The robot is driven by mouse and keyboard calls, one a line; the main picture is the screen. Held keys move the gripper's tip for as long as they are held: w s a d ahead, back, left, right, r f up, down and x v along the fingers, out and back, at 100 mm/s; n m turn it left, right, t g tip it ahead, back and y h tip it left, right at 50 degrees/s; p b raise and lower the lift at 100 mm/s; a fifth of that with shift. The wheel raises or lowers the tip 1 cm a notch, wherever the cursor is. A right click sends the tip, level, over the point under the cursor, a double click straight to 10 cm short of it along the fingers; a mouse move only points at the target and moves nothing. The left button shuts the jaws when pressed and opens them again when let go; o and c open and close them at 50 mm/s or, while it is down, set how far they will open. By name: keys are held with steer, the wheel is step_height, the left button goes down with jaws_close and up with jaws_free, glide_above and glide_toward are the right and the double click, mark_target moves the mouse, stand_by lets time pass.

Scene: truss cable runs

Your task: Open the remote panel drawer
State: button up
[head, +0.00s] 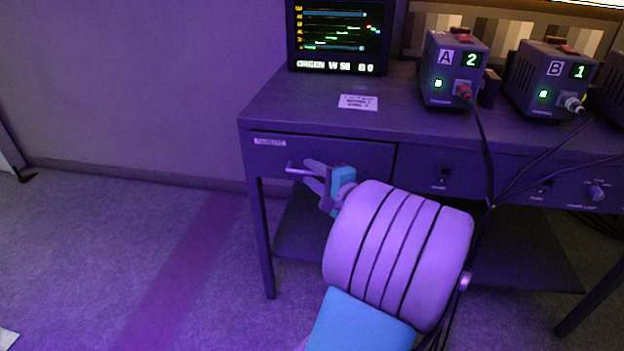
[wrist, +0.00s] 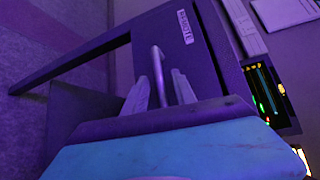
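The remote panel drawer (head: 345,150) is at the left end of the desk, its front looking flush with the desk frame, so shut. A label at its upper left reads REMOTE; the label also shows in the wrist view (wrist: 185,27). Its bar handle (head: 298,170) sticks out from the front. My gripper (head: 310,178) is at the handle, partly hidden by my arm. In the wrist view, my gripper's fingers (wrist: 160,90) stand apart on either side of the handle (wrist: 157,68), with a small gap visible on each side.
On the desk (head: 300,100) stand a monitor (head: 338,38), box A (head: 453,70) and box B (head: 550,80), with cables hanging at the front right. A paper card (head: 358,102) lies above the drawer.

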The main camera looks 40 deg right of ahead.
steer(key=shift+w, duration=0.25)
steer(key=shift+c, duration=0.5)
jaws_close()
stand_by(0.8)
